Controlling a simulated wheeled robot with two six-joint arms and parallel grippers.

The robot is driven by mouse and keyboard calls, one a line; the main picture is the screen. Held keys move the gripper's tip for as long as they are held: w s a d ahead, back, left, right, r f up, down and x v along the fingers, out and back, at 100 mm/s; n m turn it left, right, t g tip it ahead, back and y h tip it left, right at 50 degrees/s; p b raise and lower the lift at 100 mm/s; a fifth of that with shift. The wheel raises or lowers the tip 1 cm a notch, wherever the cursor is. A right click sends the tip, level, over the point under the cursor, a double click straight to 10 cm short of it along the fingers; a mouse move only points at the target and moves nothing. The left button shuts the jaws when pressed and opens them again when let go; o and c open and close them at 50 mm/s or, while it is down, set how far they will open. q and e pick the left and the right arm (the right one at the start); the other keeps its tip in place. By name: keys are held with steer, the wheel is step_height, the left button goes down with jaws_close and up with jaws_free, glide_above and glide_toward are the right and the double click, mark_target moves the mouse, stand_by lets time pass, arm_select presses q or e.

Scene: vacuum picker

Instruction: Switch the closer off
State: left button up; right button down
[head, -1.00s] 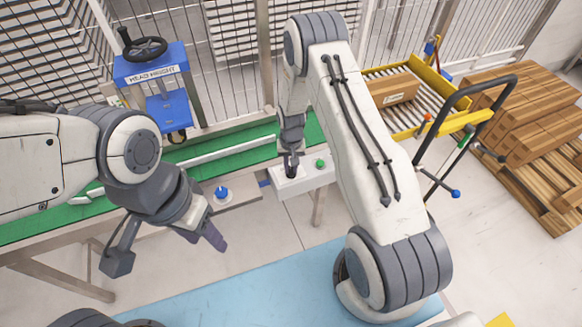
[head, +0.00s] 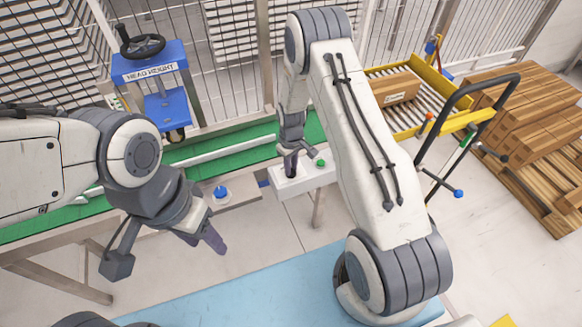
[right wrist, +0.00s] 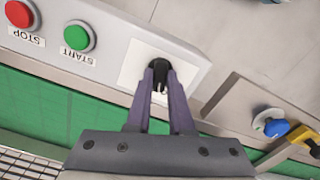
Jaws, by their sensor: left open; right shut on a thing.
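A black rotary knob (right wrist: 160,67) sits on a white plate on the grey control box (right wrist: 196,58). The box also shows in the head view (head: 283,188), at the conveyor's near edge. My right gripper (right wrist: 163,88) is shut on the knob, one finger on each side; from the head view it comes down onto the box (head: 290,170). The fingers hide part of the knob, and I cannot read its setting. Beside it are a green START button (right wrist: 78,37) and a red STOP button (right wrist: 19,14). My left gripper (head: 214,240) is open and empty, in front of the conveyor.
The green conveyor (head: 240,153) runs behind both grippers. A blue machine with a handwheel and a HEAD HEIGHT label (head: 150,72) stands over it. A blue knob (head: 220,192) is on a ledge left of the box. A yellow-framed roller cart (head: 440,95) and stacked cartons (head: 520,110) stand right.

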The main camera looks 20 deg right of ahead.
steer(key=shift+n, duration=0.4)
steer(key=c, duration=0.8)
jaws_free()
steer(key=shift+r, duration=0.1)
step_height(320, 180, up, 10)
steer(key=b, duration=0.1)
steer(key=shift+r, duration=0.2)
